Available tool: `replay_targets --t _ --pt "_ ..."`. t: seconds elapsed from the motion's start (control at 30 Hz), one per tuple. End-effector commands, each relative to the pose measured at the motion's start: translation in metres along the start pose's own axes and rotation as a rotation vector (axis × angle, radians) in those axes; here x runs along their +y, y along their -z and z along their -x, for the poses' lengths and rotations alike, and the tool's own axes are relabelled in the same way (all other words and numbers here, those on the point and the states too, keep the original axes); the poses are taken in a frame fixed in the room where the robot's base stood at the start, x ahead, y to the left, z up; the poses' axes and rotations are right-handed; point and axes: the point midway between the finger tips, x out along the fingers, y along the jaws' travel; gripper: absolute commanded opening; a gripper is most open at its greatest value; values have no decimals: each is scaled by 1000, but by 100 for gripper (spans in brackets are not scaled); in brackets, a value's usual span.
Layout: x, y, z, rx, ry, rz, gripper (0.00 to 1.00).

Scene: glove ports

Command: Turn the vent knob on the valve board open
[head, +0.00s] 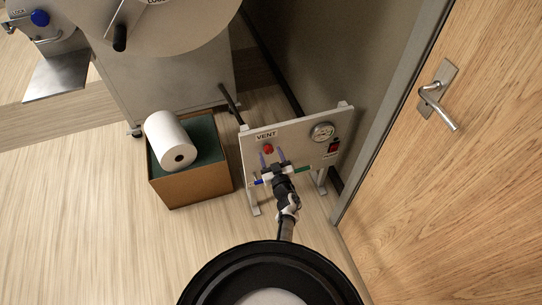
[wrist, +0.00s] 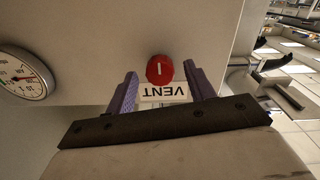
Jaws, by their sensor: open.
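The valve board (head: 294,132) is a pale upright panel on legs, standing on the floor in the head view. Its red vent knob (head: 268,149) sits below the VENT label. In the wrist view the red knob (wrist: 160,69) shows a white mark pointing along the picture's vertical, with the VENT label (wrist: 165,92) beside it. My gripper (head: 272,157) is open in front of the board, its purple fingers apart. In the wrist view the fingers (wrist: 160,78) appear on either side of the knob and label. I cannot tell whether they touch the knob.
A cardboard box (head: 192,187) with a white paper roll (head: 170,140) stands to the left. A wooden door (head: 490,130) with a lever handle (head: 436,95) is at the right.

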Motion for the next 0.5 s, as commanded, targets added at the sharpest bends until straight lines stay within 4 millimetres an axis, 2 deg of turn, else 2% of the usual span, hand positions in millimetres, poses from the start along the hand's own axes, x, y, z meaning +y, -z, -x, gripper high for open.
replay_targets --t 0.27,0.5 --pt "0 0 -2 0 0 0 54" --pt "0 0 -2 0 0 0 25"
